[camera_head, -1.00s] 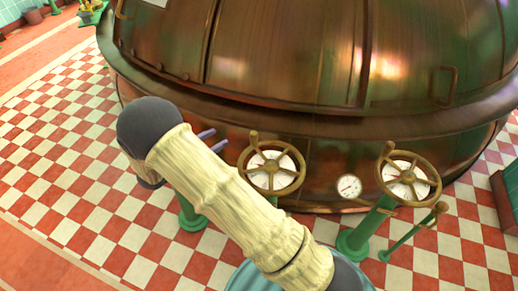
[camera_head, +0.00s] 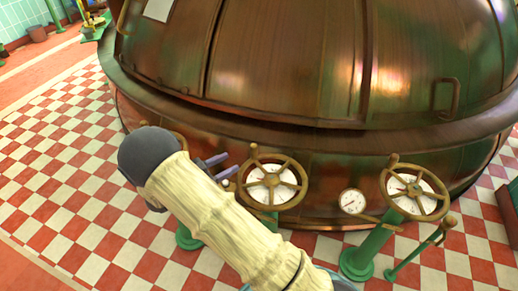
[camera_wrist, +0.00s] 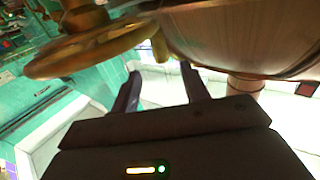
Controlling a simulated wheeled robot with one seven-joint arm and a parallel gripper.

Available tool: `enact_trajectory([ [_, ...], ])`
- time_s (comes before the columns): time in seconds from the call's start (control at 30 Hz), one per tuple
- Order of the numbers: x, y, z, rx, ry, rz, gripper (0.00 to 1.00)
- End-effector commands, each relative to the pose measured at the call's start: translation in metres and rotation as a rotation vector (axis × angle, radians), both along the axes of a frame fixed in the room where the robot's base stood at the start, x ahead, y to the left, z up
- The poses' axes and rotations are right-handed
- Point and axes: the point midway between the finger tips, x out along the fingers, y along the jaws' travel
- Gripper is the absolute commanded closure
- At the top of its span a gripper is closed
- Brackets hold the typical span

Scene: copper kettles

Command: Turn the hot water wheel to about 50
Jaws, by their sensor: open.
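Two brass handwheels with white dials behind their spokes show in the head view: a middle wheel (camera_head: 297,172) and a right wheel (camera_head: 441,188). I cannot tell from markings which is hot water. A brass arc of what may be another wheel shows behind my arm at the left. My gripper (camera_head: 222,167) is open and empty, its fingers just left of the middle wheel and apart from it in the picture. In the wrist view, my gripper (camera_wrist: 160,72) has its fingers spread, with a brass wheel (camera_wrist: 85,55) at the upper left, outside the jaws. No dial reading is legible.
The large copper kettle (camera_head: 290,80) stands behind the wheels. A round gauge (camera_head: 352,201) sits between them. The right wheel stands on a green post (camera_head: 368,245), beside a thinner green post with a lever (camera_head: 425,246). Checkered floor (camera_head: 60,140) is open at the left.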

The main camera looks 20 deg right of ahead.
Motion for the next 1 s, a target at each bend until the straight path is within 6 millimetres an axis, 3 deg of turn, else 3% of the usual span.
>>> enact_trajectory([
  [0.6,0.037,-0.102,-0.002,0.0,0.0,-0.002,0.55],
  [0.8,0.043,-0.117,-0.001,0.0,0.001,0.0,0.55],
  [1.0,0.043,-0.118,0.0,0.0,0.001,0.001,0.55],
])
